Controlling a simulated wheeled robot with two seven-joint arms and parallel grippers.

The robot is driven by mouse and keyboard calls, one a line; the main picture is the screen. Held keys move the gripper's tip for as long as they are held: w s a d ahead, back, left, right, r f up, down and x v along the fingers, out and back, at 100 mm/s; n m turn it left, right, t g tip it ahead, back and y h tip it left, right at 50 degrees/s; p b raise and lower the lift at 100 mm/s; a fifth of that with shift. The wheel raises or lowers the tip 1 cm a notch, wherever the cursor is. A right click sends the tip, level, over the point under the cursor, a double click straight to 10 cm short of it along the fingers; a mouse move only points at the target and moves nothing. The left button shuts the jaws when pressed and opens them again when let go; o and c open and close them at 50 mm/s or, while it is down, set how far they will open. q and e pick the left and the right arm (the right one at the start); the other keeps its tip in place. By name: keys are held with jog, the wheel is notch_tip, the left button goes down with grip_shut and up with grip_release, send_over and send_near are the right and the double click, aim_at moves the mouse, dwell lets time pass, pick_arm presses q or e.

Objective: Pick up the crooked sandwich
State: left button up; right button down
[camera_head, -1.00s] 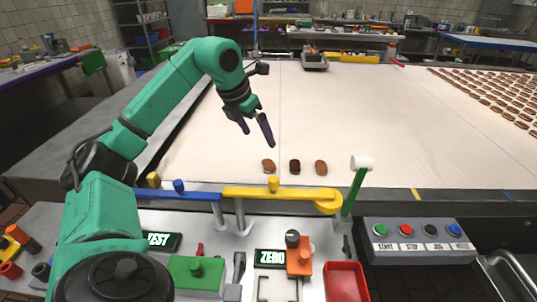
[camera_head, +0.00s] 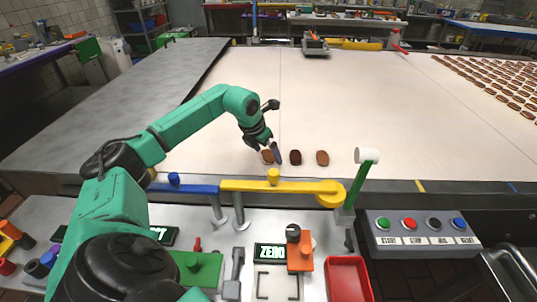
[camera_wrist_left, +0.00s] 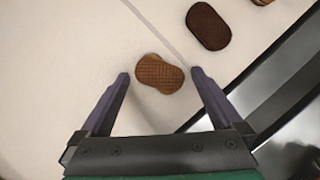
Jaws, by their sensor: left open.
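The crooked sandwich (camera_wrist_left: 159,74) lies on the white belt, its two biscuit layers offset from each other. In the head view it is the leftmost sandwich (camera_head: 267,157) of a row of three, partly hidden by my gripper. My left gripper (camera_head: 267,154) is low over the belt, with its fingers around the sandwich's place. In the left wrist view the open fingers (camera_wrist_left: 159,78) stand on either side of the sandwich, with gaps left and right. I cannot tell whether the fingertips touch the belt. My right gripper is not in view.
A dark sandwich (camera_head: 295,157) lies close to the right, with a brown one (camera_head: 322,158) beyond it. A yellow rail (camera_head: 270,187) and a green post with a white head (camera_head: 367,156) stand at the belt's near edge. Many sandwiches lie far right (camera_head: 490,85).

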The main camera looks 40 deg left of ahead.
pick_arm(q)
jog(key=shift+w+f, duration=0.1)
jog(key=c, duration=1.2)
jog(key=shift+c, duration=0.2)
